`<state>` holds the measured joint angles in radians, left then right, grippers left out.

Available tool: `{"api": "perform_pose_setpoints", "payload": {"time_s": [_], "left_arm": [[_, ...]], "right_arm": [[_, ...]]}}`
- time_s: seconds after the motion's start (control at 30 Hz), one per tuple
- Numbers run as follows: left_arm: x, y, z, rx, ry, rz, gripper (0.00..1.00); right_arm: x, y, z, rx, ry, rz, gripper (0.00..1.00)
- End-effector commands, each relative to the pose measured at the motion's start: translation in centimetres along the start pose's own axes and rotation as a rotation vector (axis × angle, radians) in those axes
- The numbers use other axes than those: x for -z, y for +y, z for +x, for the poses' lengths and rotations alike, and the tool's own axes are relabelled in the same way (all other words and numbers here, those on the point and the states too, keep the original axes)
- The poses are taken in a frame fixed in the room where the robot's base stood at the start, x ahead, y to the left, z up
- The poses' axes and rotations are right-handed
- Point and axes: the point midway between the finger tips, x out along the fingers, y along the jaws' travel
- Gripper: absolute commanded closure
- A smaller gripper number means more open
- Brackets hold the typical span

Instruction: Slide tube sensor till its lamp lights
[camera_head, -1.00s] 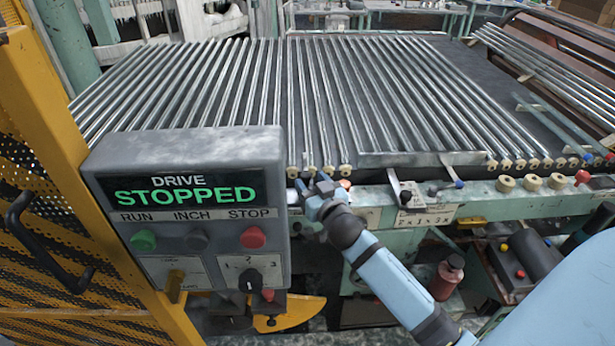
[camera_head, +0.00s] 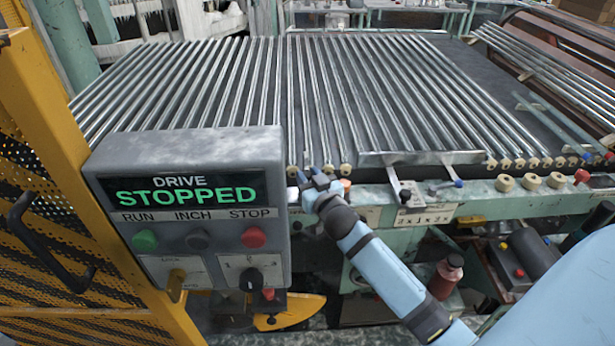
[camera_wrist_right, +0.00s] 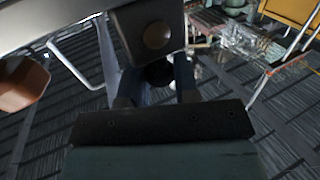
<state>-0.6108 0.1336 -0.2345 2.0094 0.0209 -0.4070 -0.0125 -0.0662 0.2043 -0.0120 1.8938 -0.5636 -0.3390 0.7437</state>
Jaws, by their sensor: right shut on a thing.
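My right gripper (camera_head: 318,184) is at the front rail (camera_head: 450,198) of the tube bed, just right of the control box. In the right wrist view its two fingers (camera_wrist_right: 158,85) are shut on a dark block with a round grey face (camera_wrist_right: 150,30), which appears to be the tube sensor. My left gripper is not in view.
The control box (camera_head: 190,200) reads "DRIVE STOPPED" and stands close on the left, beside a yellow guard (camera_head: 50,150). A metal plate (camera_head: 420,158) with levers is further right. A red bottle (camera_head: 447,275) stands below.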

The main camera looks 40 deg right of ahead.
Motion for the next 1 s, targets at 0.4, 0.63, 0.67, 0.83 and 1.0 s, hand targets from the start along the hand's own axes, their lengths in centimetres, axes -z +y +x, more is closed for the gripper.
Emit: {"api": "perform_pose_setpoints", "payload": {"time_s": [0.4,0.63,0.67,0.83,1.0], "left_arm": [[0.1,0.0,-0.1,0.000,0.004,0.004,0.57],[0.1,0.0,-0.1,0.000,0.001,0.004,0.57],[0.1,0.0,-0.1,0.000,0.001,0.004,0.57],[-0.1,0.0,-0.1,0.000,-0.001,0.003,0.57],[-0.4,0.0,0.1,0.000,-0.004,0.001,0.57]], "right_arm": [[0.0,0.3,-0.1,-0.001,-0.001,0.000,0.47],[0.0,0.3,-0.1,-0.001,0.000,0.000,0.47],[0.0,0.3,-0.2,-0.001,-0.001,0.000,0.47],[-0.1,0.3,-1.6,-0.001,-0.001,0.002,0.47],[-0.2,0.3,-5.1,-0.002,-0.003,0.003,0.47]]}}
